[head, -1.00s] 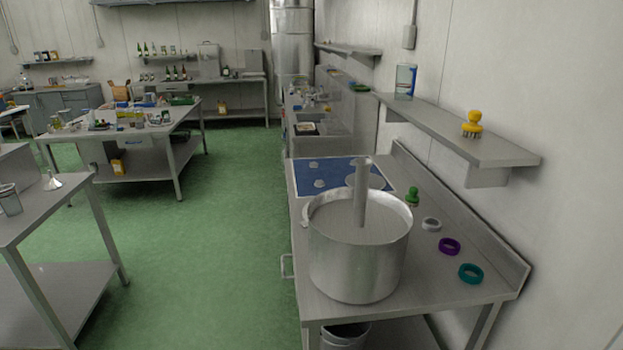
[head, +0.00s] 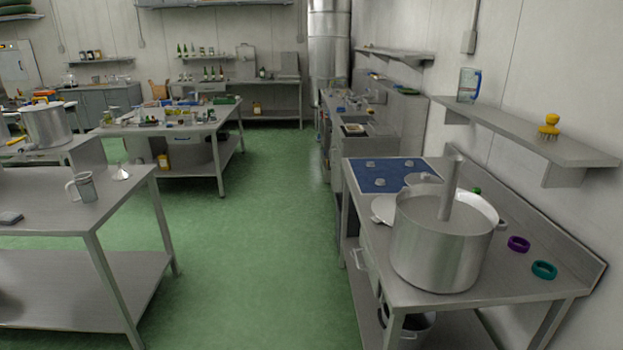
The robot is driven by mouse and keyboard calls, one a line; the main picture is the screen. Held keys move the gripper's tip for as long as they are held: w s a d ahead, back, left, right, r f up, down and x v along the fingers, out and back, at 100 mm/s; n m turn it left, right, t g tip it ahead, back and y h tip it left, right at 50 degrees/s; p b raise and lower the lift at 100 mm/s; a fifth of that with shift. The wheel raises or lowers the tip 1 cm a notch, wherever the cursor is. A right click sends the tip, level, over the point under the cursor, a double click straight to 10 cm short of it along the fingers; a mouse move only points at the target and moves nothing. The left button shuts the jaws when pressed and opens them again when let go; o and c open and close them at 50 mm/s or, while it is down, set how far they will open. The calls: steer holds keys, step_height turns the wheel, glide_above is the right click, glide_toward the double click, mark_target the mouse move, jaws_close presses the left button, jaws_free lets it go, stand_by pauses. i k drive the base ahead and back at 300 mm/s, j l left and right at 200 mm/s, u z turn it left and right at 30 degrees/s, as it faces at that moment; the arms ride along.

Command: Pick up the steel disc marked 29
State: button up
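A blue mat (head: 405,173) lies at the far end of the steel bench (head: 562,284) on the right. A few small grey pieces lie on it; one pale piece (head: 380,182) is at its near left, and others are farther back. I cannot read any mark, so I cannot tell which is the disc marked 29. A flat round grey thing (head: 428,178) shows at the mat's near right, partly hidden by the pot. My gripper is not in view.
A big steel pot (head: 436,250) with an upright rod stands on the bench in front of the mat, a pale vessel (head: 383,208) behind it. Purple (head: 518,244) and teal (head: 544,270) rings lie right. A wall shelf (head: 525,133) overhangs. Green floor (head: 265,250) is clear between tables.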

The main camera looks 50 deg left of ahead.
mark_target(414, 178)
steer(key=u, duration=1.3)
steer(key=i+j+u, duration=0.2)
steer(key=i+u, duration=0.7)
steer(key=i, duration=0.15)
steer(key=i+l+u, duration=0.25)
steer(key=i+u, duration=0.2)
steer(key=i+z, duration=0.2)
steer(key=i, duration=0.25)
steer(key=i+z, duration=0.2)
steer(key=i, duration=0.3)
steer(key=i+z, duration=0.15)
steer(key=i, duration=0.35)
steer(key=i+j+z, duration=0.2)
steer(key=i, duration=0.25)
steer(key=i+j+z, duration=0.2)
steer(key=i, duration=0.25)
steer(key=i+l+z, duration=0.1)
steer(key=i+z, duration=0.6)
steer(key=z, duration=0.2)
steer(key=i+j+z, duration=0.1)
steer(key=i+z, duration=0.35)
steer(key=i+j+z, duration=0.2)
steer(key=z, duration=0.2)
steer(key=i+z, duration=0.45)
steer(key=k, duration=0.1)
